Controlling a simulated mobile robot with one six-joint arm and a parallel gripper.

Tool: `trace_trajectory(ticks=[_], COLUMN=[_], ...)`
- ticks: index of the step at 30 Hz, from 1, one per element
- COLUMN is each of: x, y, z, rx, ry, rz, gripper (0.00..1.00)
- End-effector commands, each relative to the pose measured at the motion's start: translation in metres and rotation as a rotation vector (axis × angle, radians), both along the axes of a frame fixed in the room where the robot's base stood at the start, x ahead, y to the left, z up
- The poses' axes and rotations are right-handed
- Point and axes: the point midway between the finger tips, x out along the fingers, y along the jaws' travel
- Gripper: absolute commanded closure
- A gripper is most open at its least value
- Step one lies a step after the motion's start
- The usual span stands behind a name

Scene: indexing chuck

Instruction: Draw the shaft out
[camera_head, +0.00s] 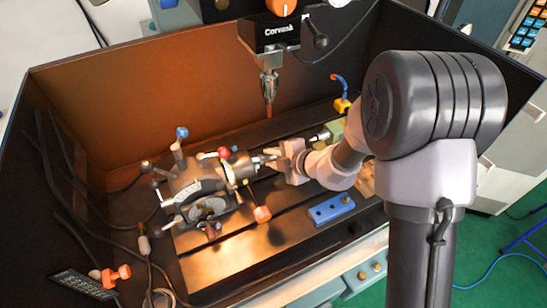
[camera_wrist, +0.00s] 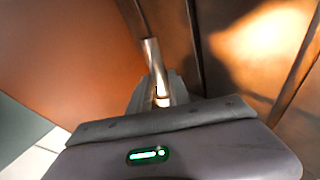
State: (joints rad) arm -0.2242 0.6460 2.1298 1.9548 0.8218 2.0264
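The indexing chuck (camera_head: 205,185) stands left of centre on the machine table in the head view. A short, bright length of the shaft (camera_head: 262,158) shows between the chuck's right face and my gripper (camera_head: 277,158). In the wrist view the shaft (camera_wrist: 152,55) is a slim metal cylinder, and its lower part lies between the grey fingers of my gripper (camera_wrist: 158,96). The fingers appear closed on it. The shaft's upper end shows with no chuck jaws around it in the wrist view. In the head view I cannot tell whether its tip is inside the chuck.
A drill spindle (camera_head: 268,85) hangs behind and above. A blue block (camera_head: 331,209) lies on the slotted table in front of my arm.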

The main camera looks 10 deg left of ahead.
Motion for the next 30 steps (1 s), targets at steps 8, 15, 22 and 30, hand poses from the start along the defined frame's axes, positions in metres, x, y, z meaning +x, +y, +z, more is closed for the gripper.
trace_trajectory(ticks=[8, 15, 22, 30], x=[0.0000, 0.0000, 0.0000, -0.0001], y=[-0.0002, -0.0002, -0.0002, -0.0003], z=[0.0001, 0.0001, 0.0001, 0.0001], rx=[0.000, 0.000, 0.000, 0.000], ry=[0.000, 0.000, 0.000, 0.000], rz=[0.000, 0.000, 0.000, 0.000], gripper=[1.00, 1.00, 1.00, 1.00])
